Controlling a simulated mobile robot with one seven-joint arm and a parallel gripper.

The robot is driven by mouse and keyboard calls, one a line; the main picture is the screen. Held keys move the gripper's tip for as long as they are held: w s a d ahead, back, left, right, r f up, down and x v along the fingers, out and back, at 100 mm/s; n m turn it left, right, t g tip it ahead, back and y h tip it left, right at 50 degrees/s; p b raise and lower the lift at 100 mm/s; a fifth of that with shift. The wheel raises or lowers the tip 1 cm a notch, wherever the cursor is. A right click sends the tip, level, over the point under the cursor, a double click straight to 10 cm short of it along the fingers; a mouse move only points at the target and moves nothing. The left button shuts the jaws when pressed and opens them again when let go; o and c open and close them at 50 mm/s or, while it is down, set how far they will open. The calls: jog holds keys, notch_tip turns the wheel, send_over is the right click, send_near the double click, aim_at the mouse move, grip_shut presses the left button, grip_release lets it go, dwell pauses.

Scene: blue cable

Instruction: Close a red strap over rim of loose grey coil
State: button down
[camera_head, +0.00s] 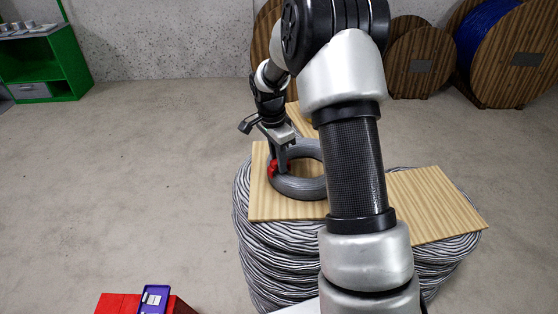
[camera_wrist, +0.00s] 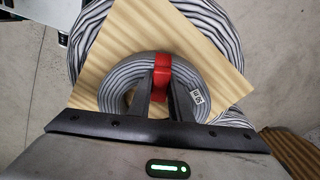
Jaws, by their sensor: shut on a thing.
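The loose grey coil (camera_head: 299,188) lies flat on a wooden board (camera_head: 262,206) on top of a big grey cable stack. My arm hides part of its right side. The coil also shows in the wrist view (camera_wrist: 115,92), with a small white label on it. A red strap (camera_wrist: 162,72) sits over the coil's rim; it shows in the head view too (camera_head: 273,168). My gripper (camera_wrist: 160,92) is at the strap, its two fingers shut on it. Whether the strap's ends meet is hidden by the fingers.
A second board (camera_head: 435,203) lies at the right of the grey cable stack (camera_head: 275,255). Wooden drums (camera_head: 415,65) stand behind, one with blue cable (camera_head: 483,30). A green shelf (camera_head: 68,62) is at the far left. A red box (camera_head: 118,304) with a purple device (camera_head: 154,299) is in front.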

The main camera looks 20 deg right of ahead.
jog(key=shift+f, duration=0.1)
dwell(0.4)
jog(key=c, duration=1.4)
grip_release()
jog(key=shift+r+p, duration=2)
jog(key=shift+r, duration=1.5)
jog(key=s+a+r+n+t+p, duration=0.1)
jog(key=s+a+r+n+t, duration=0.3)
jog(key=s+r, duration=0.6)
jog(key=s+a+r+n+g+p, duration=0.1)
jog(key=s+r+n+p, duration=0.1)
jog(key=s+r+n, duration=0.75)
jog(key=s+r, duration=0.1)
jog(key=s, duration=0.2)
jog(key=s+a+r+n+t+y, duration=0.1)
jog(key=s, duration=0.2)
jog(key=s+a+r+t, duration=0.1)
jog(key=s, duration=0.2)
jog(key=shift+s+r+n+p, duration=0.3)
jog(key=shift+r+n+p, duration=0.05)
jog(key=shift+p, duration=0.05)
